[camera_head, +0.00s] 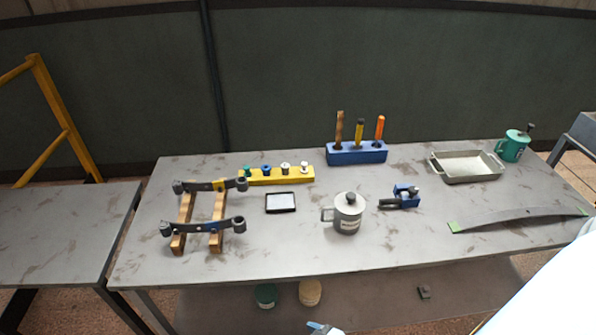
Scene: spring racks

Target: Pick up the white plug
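A yellow block (262,180) near the back left of the table holds a row of small plugs standing upright. The plug at its right end (304,167) is white. The one to its left (285,168) is whitish with a dark centre. A blue-topped plug (266,169) and a green plug (247,171) stand further left.
A dark-framed tray (281,202) and a grey lidded mug (348,214) stand in front of the block. Leaf springs on wooden bars (217,222) lie left. A blue tool holder (357,153), blue clamp (403,197), metal tray (467,167) and long spring (515,217) are right. The front edge is mostly clear.

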